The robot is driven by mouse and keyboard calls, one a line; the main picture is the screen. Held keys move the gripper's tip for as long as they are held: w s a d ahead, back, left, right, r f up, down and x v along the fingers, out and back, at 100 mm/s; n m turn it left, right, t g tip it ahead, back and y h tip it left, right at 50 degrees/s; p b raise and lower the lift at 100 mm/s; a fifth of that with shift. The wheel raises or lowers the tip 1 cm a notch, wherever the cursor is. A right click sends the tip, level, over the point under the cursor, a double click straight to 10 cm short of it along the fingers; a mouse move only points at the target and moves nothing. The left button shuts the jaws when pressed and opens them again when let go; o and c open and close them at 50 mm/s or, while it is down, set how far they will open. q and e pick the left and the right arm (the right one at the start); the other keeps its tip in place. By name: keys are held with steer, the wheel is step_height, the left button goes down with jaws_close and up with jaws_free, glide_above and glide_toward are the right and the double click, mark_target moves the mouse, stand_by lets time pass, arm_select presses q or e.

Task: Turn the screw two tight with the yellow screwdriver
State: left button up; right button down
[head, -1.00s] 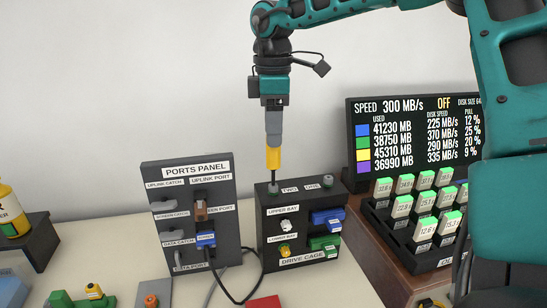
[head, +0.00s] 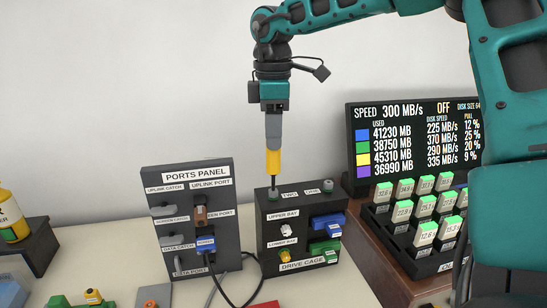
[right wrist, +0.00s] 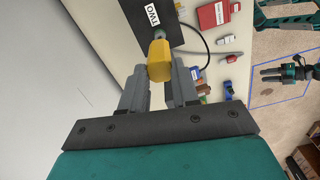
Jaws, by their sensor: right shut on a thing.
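The yellow screwdriver (head: 273,162) is upright, gripped by its handle in my right gripper (head: 273,120). Its tip meets the screw two (head: 274,194) on top of the black drive cage (head: 268,235), above the TWO label. The tip hides much of the screw, so its seating cannot be told. In the right wrist view the yellow handle (right wrist: 159,60) sits between the two grey fingers, with the TWO label (right wrist: 157,10) beyond it. A dark gripper, apparently my left one (right wrist: 272,74), shows small at the right, away from the screwdriver; its jaws are unclear.
Another screw (head: 328,185) stands beside the ONE label. The ports panel (head: 190,220) stands left of the cage, with a black cable looping between them. The display (head: 418,140) and a rack of green-topped drives (head: 425,230) are at the right. A yellow bottle (head: 10,215) is far left.

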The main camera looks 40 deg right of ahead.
steer(key=shift+r, duration=0.25)
steer(key=shift+r+p, duration=0.4)
steer(key=shift+r, duration=0.1)
steer(key=shift+r+p, duration=0.9)
steer(key=shift+r, duration=0.5)
